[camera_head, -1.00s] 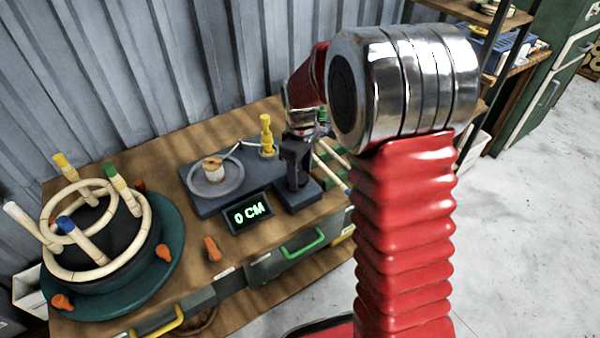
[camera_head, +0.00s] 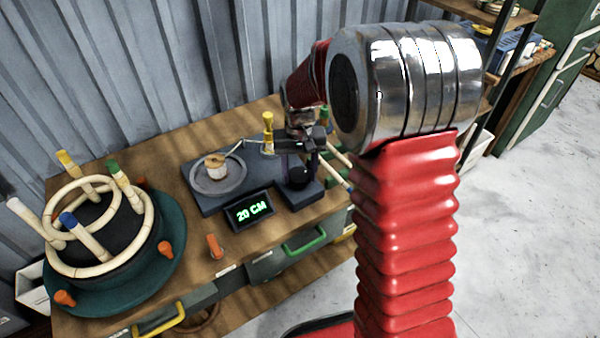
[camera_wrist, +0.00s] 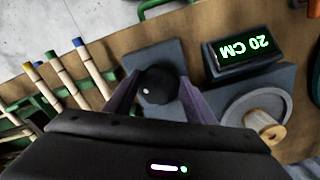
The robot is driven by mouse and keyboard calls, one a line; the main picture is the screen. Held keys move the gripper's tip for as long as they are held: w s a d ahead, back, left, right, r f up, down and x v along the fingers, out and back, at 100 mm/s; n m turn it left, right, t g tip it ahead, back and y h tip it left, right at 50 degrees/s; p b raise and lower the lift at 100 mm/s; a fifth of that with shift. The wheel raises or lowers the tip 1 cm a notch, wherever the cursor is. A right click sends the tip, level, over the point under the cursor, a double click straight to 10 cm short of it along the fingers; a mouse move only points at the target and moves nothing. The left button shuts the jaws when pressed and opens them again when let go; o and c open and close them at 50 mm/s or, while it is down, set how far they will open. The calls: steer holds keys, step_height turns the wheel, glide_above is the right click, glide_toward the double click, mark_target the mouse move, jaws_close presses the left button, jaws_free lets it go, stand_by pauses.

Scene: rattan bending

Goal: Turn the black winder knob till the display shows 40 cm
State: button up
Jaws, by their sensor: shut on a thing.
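The black winder knob (camera_wrist: 158,86) sits on the dark grey winder base (camera_head: 213,204). My gripper (camera_wrist: 157,85) is shut on the knob, one finger on each side of it. In the head view my gripper (camera_head: 298,172) shows at the knob (camera_head: 298,178), partly hidden by my arm. The display (camera_head: 249,211) reads 20 CM in green; it shows upside down in the wrist view (camera_wrist: 246,48). A round grey disc (camera_head: 219,176) with a pale spool lies left of the knob, and a yellow-topped post (camera_head: 268,127) stands behind.
A green turntable (camera_head: 177,243) with a black form, rattan rings and coloured pegs stands at the left. An orange clamp (camera_head: 214,246) lies near the front edge. Several rattan rods (camera_wrist: 72,75) with coloured ends are in a rack beside the knob.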

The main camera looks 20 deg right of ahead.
mark_target(298, 176)
steer(key=shift+a+m, duration=0.1)
steer(key=shift+m, duration=1.4)
steer(key=shift+w, duration=0.1)
steer(key=o, duration=1)
steer(key=shift+o, duration=0.2)
step_height(298, 176, up, 14)
steer(key=shift+f, duration=0.15)
